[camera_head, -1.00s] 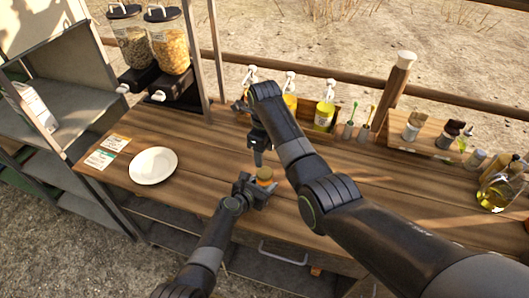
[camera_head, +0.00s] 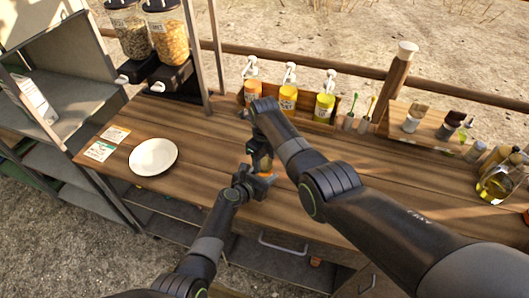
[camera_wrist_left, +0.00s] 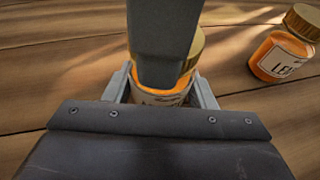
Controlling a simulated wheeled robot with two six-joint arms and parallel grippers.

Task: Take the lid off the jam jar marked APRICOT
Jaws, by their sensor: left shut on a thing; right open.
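My left gripper (camera_head: 258,184) is shut on a jam jar (camera_wrist_left: 152,97) standing at the table's front. In the left wrist view the jar has orange contents, a gold lid (camera_wrist_left: 190,50) and a pale label too covered to read. My right gripper (camera_head: 262,162) is open and points down at the jar's top. One of its grey fingers (camera_wrist_left: 165,45) stands in front of the lid in the left wrist view. In the head view the right gripper and arm hide most of the jar.
A second orange jar (camera_wrist_left: 284,45), label starting "LE", stands apart to the right in the left wrist view. A white plate (camera_head: 153,156) lies left on the table (camera_head: 215,140). Pump bottles (camera_head: 288,98) stand in a rack behind; an oil bottle (camera_head: 495,184) is far right.

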